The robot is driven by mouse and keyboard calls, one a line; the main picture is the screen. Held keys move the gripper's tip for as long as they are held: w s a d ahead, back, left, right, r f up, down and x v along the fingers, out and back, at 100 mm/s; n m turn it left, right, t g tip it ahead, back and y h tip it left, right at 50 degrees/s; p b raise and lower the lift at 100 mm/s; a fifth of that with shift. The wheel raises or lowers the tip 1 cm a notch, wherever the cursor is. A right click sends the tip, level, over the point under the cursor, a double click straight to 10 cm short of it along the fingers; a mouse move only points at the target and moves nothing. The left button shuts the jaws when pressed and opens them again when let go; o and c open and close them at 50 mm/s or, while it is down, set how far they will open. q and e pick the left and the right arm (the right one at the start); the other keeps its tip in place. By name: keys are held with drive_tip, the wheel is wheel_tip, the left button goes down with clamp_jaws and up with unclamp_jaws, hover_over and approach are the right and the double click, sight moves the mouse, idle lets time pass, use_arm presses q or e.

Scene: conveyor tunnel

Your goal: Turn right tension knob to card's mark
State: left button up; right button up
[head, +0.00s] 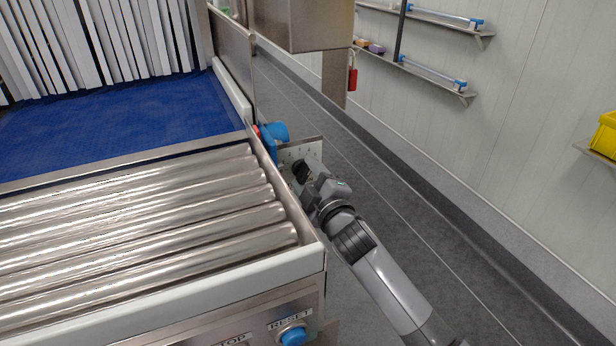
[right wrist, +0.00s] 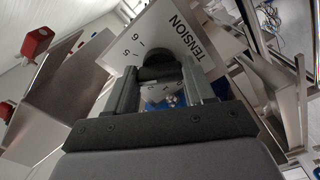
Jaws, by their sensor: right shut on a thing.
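The right tension knob (right wrist: 158,66) is a dark round knob on a pale plate (right wrist: 150,35) lettered TENSION, with scale numbers beside it. My right gripper (right wrist: 160,85) has one finger on each side of the knob and is shut on it. In the head view my right gripper (head: 302,172) is at the plate (head: 300,151) on the conveyor's right side, and it hides most of the knob. I cannot read where the knob points. I cannot make out the card in either view. My left gripper is not in view.
Steel rollers (head: 150,225) and a blue belt (head: 110,115) fill the left. A blue fitting (head: 275,131) sits just behind the plate. A blue RESET button (head: 292,336) is on the front panel. The grey floor (head: 440,240) on the right is clear up to the wall.

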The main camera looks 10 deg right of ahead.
drive_tip(key=o, duration=1)
drive_tip(key=shift+o, duration=0.2)
drive_tip(key=s+d, duration=0.1)
drive_tip(key=s, duration=0.6)
drive_tip(key=shift+d, duration=0.2)
